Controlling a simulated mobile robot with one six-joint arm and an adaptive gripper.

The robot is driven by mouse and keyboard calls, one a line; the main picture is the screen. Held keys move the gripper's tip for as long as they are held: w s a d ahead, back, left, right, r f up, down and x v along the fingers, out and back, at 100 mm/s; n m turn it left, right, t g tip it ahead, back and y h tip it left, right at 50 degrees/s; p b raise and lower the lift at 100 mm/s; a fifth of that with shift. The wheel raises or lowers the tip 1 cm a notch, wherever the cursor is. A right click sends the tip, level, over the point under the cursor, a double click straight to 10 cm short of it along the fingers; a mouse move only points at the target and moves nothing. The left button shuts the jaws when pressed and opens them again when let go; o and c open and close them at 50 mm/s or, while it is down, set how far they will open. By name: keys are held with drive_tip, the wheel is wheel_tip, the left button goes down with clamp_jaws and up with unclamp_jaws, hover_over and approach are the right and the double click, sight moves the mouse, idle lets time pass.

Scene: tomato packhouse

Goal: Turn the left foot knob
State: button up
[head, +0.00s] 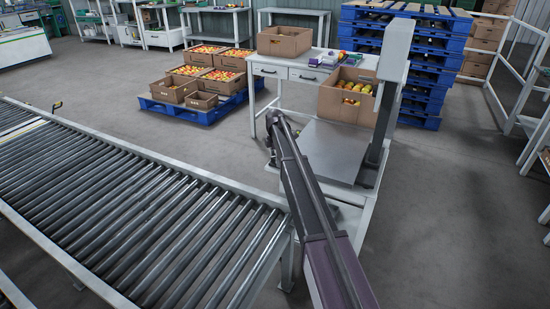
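A grey flat platform (338,152) with a tall column (392,95) at its right stands on a white stand (355,215); it looks like a scale. I cannot make out a left foot knob; that side is partly covered by my purple-grey arm. My arm reaches up from the bottom of the head view along the platform's left side. My gripper (271,151) seems to point down at the platform's left edge, mostly hidden by the arm's end. Its fingers are too small to read, and I cannot tell whether it touches anything.
A roller conveyor (120,205) fills the left, its end close to my arm. Behind the platform are a white table (292,72) and a carton of tomatoes (341,106). Blue pallets (424,75) are stacked at back right.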

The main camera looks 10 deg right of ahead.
drive_tip(key=shift+c, duration=0.9)
drive_tip(key=shift+m, duration=0.4)
drive_tip(key=m, duration=0.4)
drive_tip(key=shift+w, duration=0.1)
drive_tip(key=shift+d+m, duration=0.1)
drive_tip(key=shift+m, duration=2)
drive_tip(key=o, duration=0.9)
drive_tip(key=shift+c, duration=0.2)
